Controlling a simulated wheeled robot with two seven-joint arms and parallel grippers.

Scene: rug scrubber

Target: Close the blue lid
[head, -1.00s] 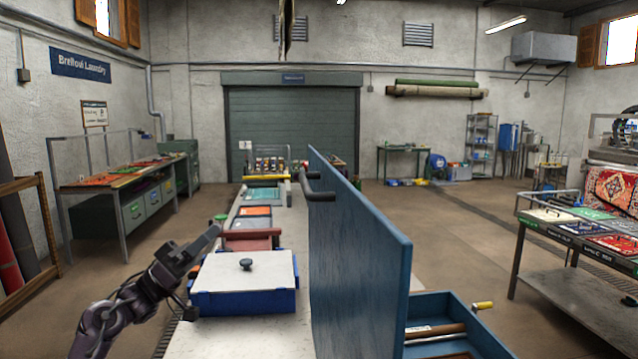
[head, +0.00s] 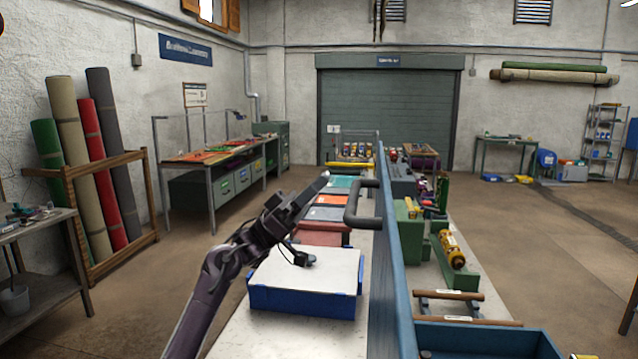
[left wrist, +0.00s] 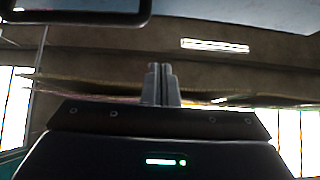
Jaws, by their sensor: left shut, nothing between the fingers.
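The blue lid (head: 383,270) stands upright as a tall panel, seen almost edge-on in the head view. Its black bar handle (head: 352,217) sticks out from its left face. My left gripper (head: 322,181) is shut and empty, a little left of the handle and apart from it in the picture. The left wrist view shows its closed fingers (left wrist: 160,84) with nothing between them. A dark rounded bar crosses the top left of that view; I cannot tell whether it is the handle. My right gripper is not in view.
A blue box with a white top (head: 306,275) sits on the bench below my left arm. Coloured trays (head: 330,214) line the bench behind it.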

